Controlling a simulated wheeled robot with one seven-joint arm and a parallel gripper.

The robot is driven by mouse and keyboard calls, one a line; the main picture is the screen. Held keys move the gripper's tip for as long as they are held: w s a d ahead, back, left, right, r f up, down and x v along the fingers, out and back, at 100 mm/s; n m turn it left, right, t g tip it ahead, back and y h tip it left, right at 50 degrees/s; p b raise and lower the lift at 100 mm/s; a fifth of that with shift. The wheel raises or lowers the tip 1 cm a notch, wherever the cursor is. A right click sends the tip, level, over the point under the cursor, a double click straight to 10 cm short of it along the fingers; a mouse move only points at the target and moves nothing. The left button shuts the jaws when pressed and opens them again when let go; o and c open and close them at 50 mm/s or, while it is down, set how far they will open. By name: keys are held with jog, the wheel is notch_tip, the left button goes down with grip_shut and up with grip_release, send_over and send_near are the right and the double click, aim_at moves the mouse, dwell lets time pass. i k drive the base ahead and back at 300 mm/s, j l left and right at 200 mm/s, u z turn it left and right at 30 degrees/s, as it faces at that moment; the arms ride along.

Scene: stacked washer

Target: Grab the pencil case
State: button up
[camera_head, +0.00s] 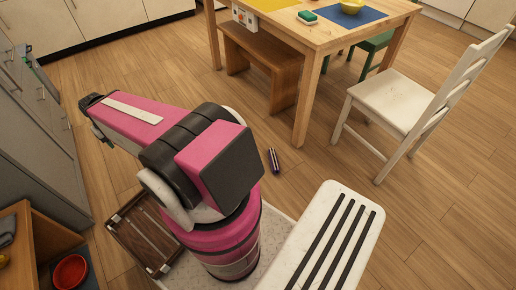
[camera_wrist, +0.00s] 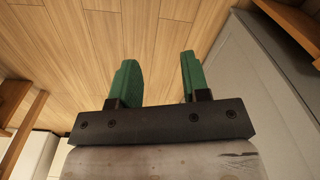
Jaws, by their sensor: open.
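A small purple, slim object (camera_head: 273,161) lies on the wooden floor, just right of my arm in the head view. It may be the pencil case, but it is too small to be sure. It does not show in the wrist view. My gripper (camera_wrist: 158,60) has two green fingers spread apart, with only floor planks seen between them. My arm reaches to the left in the head view, away from the purple object. The gripper's fingertips are not clear in that view.
A wooden table (camera_head: 315,35) stands at the back, with a bench (camera_head: 262,62) under its left side and a white chair (camera_head: 392,112) at right. Grey cabinets (camera_head: 35,140) line the left. A red bowl (camera_head: 70,271) is at lower left. Floor around the purple object is mostly clear.

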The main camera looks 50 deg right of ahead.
aim_at(273, 159)
jog(key=z, duration=2.6)
jog(key=k+l, duration=0.2)
jog(key=l, duration=0.15)
jog(key=k+l, duration=0.2)
jog(key=l, duration=0.15)
jog(key=k+l+z, duration=0.1)
jog(key=k+l, duration=0.35)
jog(key=l, duration=0.25)
jog(key=k+l, duration=0.2)
jog(key=l, duration=0.2)
jog(key=k+l+z, duration=0.1)
jog(key=l, duration=0.25)
jog(key=k+l, duration=0.3)
jog(key=i+j, duration=0.3)
jog(key=l+z, duration=0.05)
